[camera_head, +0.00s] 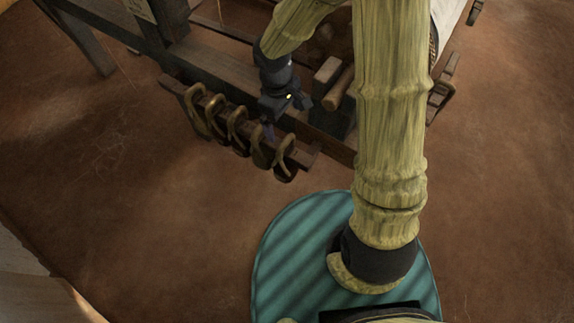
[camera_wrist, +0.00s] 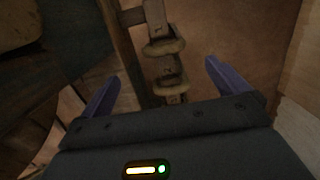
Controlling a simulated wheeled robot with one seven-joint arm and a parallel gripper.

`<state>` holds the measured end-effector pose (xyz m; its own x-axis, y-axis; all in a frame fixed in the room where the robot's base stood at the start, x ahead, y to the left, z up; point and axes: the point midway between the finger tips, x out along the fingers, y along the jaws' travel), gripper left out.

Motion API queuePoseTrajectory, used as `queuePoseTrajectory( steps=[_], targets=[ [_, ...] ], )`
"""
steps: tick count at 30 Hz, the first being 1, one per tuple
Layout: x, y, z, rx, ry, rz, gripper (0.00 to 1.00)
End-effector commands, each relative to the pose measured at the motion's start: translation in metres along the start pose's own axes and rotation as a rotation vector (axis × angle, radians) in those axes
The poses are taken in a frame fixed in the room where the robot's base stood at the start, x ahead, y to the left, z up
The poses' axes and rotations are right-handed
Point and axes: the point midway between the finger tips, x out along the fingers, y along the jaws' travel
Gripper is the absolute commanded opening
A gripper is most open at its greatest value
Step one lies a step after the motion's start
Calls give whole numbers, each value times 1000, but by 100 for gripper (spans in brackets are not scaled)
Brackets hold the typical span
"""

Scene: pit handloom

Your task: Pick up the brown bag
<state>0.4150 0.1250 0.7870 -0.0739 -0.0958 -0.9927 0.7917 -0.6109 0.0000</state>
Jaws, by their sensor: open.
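My gripper (camera_head: 270,128) is over a short wooden rail (camera_head: 308,158) on the front of the loom, pointing down. In the wrist view my gripper (camera_wrist: 161,72) has its two purple fingers spread apart, with nothing held. Several brown loop-shaped things (camera_head: 237,130) hang along the rail. Two of these loops (camera_wrist: 166,47) show between and beyond the fingers in the wrist view, apart from them. I cannot make out for certain which thing is the brown bag; the loops are the nearest brown hanging things. My gripper partly hides the rail's middle in the head view.
The dark wooden loom frame (camera_head: 215,72) stands behind the rail. A wooden roller (camera_head: 338,90) lies close to the right of my gripper. White cloth (camera_head: 447,14) shows at the upper right. The brown floor (camera_head: 170,220) in front is clear.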

Motion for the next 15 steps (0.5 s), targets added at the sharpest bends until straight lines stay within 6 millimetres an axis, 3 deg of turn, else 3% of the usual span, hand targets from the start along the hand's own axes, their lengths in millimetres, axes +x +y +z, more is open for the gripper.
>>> queuePoseTrajectory(
  steps=[3, 15],
  targets=[
    [25, -1, -1, -2, -2, -2, 100],
    [93, 2, 1, 8, -2, -2, 100]
  ],
)
